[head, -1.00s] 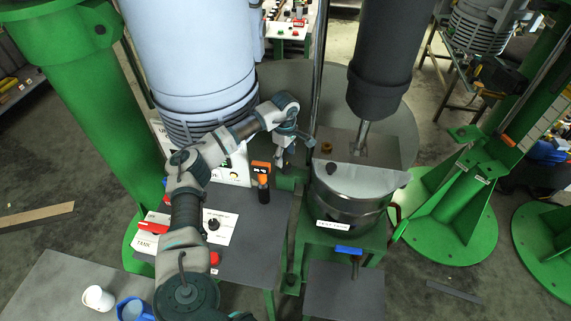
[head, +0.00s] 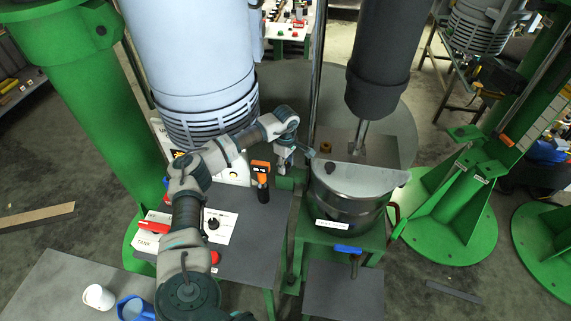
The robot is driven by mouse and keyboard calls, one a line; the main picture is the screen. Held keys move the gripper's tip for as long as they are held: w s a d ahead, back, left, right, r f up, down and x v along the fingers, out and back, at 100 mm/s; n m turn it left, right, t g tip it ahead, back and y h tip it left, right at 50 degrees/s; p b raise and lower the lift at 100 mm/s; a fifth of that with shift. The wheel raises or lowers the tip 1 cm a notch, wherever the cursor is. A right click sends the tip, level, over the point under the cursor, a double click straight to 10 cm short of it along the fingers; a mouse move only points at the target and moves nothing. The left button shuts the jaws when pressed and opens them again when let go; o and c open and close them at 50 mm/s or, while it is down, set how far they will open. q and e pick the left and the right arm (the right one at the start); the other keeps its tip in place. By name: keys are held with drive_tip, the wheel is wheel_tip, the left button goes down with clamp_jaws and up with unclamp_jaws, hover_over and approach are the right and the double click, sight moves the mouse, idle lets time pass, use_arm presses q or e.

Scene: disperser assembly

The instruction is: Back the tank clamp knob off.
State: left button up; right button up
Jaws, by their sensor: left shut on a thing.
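The steel tank (head: 345,205) stands on a green stand right of centre, with a half lid on top. My left gripper (head: 284,166) points down just left of the tank's rim, above a green clamp block (head: 287,183). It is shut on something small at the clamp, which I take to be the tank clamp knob. The fingers and wrist hide the knob, so its turn cannot be seen. My right gripper is not in view.
An orange-and-black handheld device (head: 261,180) stands close left of the gripper. A dark mixer cylinder (head: 380,70) and its shaft hang over the tank. A blue-handled valve (head: 348,249) is at the tank's front. A white cup (head: 98,297) and blue mug (head: 133,309) stand lower left.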

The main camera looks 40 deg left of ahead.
use_arm(q)
drive_tip(key=shift+n, duration=0.4)
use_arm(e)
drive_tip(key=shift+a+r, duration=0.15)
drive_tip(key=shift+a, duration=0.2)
use_arm(q)
drive_tip(key=shift+r+n+p, duration=0.1)
drive_tip(key=shift+n+p, duration=0.55)
drive_tip(key=shift+n, duration=0.55)
drive_tip(key=shift+w+n+p, duration=0.1)
drive_tip(key=shift+n+p, duration=0.6)
drive_tip(key=shift+n, duration=0.7)
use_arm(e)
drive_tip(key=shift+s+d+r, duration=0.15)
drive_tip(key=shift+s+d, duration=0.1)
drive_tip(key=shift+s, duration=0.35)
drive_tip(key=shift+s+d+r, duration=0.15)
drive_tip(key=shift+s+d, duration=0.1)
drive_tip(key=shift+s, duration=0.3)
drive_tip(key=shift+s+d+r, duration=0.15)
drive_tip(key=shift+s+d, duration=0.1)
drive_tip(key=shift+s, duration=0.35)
use_arm(q)
drive_tip(key=o, duration=0.9)
drive_tip(key=shift+o, duration=1.2)
drive_tip(key=shift+w, duration=0.1)
